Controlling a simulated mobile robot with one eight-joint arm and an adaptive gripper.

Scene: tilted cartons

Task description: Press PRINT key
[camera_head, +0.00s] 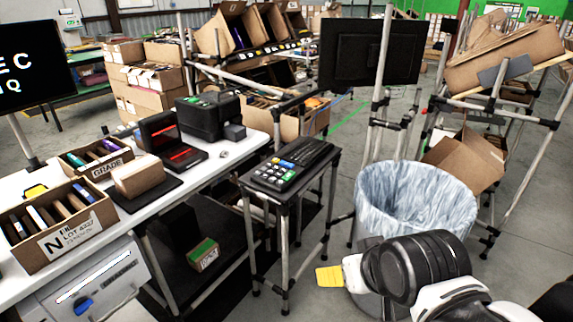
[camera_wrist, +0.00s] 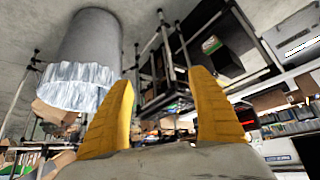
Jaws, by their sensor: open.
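A black keypad (camera_head: 272,175) with pale, green and blue keys lies on top of a small stand (camera_head: 288,196) with metal legs, beside the white table. The key labels are too small to read, so I cannot tell which key is PRINT. My gripper (camera_head: 330,276) is low at the lower right, in front of the stand and apart from it, with one yellow finger showing. In the wrist view, its two yellow fingers (camera_wrist: 162,76) are spread with nothing between them. The stand's frame shows beyond them, and the key faces cannot be made out there.
A lined waste bin (camera_head: 415,200) stands right of the stand, close behind my arm. The white table (camera_head: 215,165) on the left holds cartons, a black printer-like device (camera_head: 208,117) and a red-lit scanner. Racks with tilted cartons (camera_head: 500,55) stand behind. Bare floor shows between stand and bin.

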